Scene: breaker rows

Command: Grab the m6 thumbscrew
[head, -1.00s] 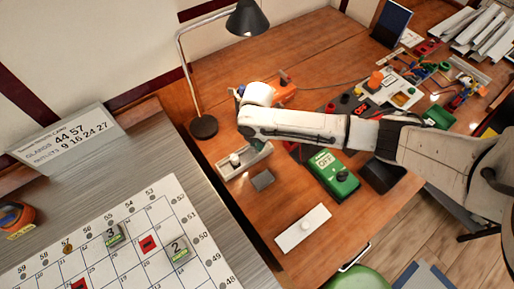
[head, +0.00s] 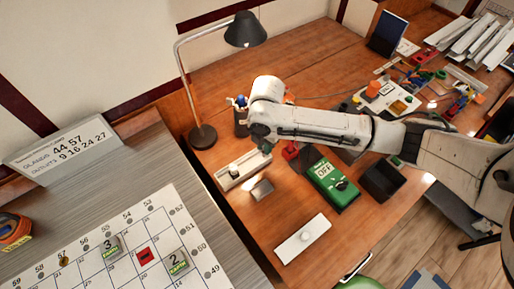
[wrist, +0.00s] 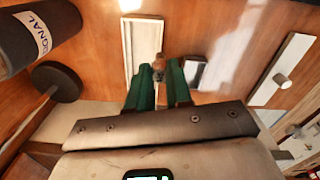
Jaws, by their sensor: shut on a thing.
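In the wrist view, the green fingers of my gripper (wrist: 159,88) are close together around a small brown-and-grey piece (wrist: 158,66). It looks like the m6 thumbscrew, but its thread is hidden or too small to make out. The piece shows at the fingertips, in front of the end of a pale shallow tray (wrist: 143,50). Whether it touches the tray I cannot tell. In the head view the tray (head: 258,164) lies just below the end of my arm, and my fingers and the held piece are hidden there.
A grey block (head: 262,190) lies beside the tray. A green OFF box (head: 327,178) and a white plate with a knob (head: 290,249) are nearby. A desk lamp (head: 203,136) stands left, beside a dark cylinder marked SIGNAL (wrist: 30,38). Bare wood lies between block and plate.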

